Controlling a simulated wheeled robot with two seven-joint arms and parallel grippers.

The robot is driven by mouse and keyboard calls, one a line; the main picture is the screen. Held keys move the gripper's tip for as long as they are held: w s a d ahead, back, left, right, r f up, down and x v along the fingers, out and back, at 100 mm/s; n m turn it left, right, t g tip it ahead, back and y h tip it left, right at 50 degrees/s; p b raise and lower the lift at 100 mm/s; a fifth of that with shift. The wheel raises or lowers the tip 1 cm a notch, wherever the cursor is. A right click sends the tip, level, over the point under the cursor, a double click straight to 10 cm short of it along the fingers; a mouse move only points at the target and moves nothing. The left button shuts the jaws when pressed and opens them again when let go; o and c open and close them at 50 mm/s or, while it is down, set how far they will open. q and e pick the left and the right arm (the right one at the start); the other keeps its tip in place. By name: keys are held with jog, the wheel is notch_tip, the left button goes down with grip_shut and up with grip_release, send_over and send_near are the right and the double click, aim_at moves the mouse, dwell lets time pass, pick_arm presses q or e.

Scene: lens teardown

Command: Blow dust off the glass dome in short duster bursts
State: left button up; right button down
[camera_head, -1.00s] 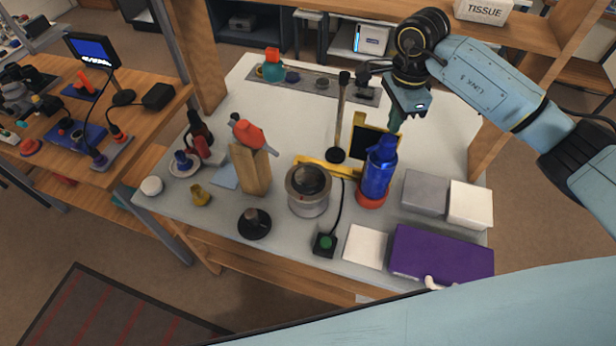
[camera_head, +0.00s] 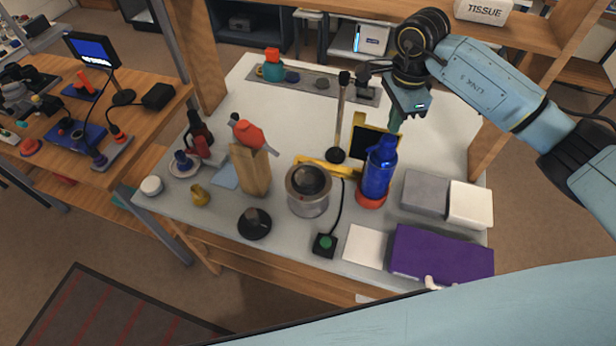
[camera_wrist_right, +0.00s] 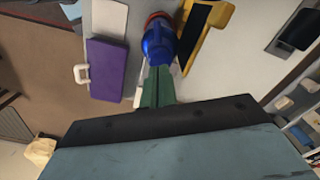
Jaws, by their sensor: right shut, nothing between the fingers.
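A dark, rounded dome (camera_head: 311,181) sits in a grey metal ring mount near the middle of the white table; it looks like the glass dome. Dust on it is too small to tell. A blue bottle (camera_head: 379,172) stands upright on a red round base to its right; it also shows in the wrist view (camera_wrist_right: 158,42). Which item is the duster, I cannot tell for sure. My right gripper (camera_head: 395,124), with green fingers, is shut and empty just behind and above the blue bottle. In the wrist view its fingers (camera_wrist_right: 157,82) point toward the bottle. My left gripper is out of view.
A red-orange tool (camera_head: 248,134) rests on a wooden block (camera_head: 251,170). A yellow stand with a black panel (camera_head: 370,141) is close behind the bottle. A purple box (camera_head: 440,254), a grey box (camera_head: 425,192) and a white box (camera_head: 470,205) fill the right side.

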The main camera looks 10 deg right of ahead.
aim_at(390, 138)
dwell(0.4)
jog(key=shift+f+b, duration=1.3)
jog(key=shift+f, duration=0.25)
dwell(0.4)
jog(key=shift+r+p, duration=0.85)
jog(key=shift+r, duration=0.7)
jog(key=shift+f, duration=0.1)
dwell(1.9)
